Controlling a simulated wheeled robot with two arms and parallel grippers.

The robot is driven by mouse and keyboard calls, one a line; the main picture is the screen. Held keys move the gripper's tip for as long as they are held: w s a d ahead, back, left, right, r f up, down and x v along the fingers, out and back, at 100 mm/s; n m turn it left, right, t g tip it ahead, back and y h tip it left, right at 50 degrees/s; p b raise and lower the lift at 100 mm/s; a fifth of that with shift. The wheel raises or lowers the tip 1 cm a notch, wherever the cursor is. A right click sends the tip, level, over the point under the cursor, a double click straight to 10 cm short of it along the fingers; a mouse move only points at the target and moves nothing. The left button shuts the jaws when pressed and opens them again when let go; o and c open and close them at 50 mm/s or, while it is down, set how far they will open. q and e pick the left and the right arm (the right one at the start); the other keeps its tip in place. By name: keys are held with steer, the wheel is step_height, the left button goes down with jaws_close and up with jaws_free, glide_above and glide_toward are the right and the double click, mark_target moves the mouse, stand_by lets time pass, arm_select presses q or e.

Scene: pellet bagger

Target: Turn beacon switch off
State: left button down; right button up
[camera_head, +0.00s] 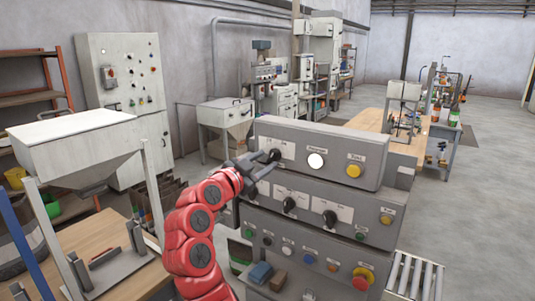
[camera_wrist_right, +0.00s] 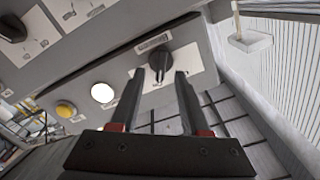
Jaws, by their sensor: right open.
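A grey control cabinet with stacked sloping panels (camera_head: 281,173) stands at the centre of the head view. Its top panel carries a black rotary knob (camera_head: 274,155) on a white label, a lit white button (camera_head: 316,160) and a yellow button (camera_head: 354,170). The labels are too small to read, so I cannot confirm which is the beacon switch. My right gripper (camera_head: 258,162) is at this knob. In the right wrist view the open fingers (camera_wrist_right: 160,74) point at the knob (camera_wrist_right: 166,60), which appears between their tips; contact is unclear. My left gripper is not in view.
Lower panels hold more black knobs (camera_head: 289,204), several coloured buttons and a red emergency button on yellow (camera_head: 362,279). A hopper (camera_head: 75,138) stands over a wooden table at left. A roller conveyor (camera_head: 413,278) is at lower right. Open floor (camera_head: 480,220) lies right.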

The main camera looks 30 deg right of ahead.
mark_target(273, 156)
steer(key=shift+x, duration=1.1)
jaws_close()
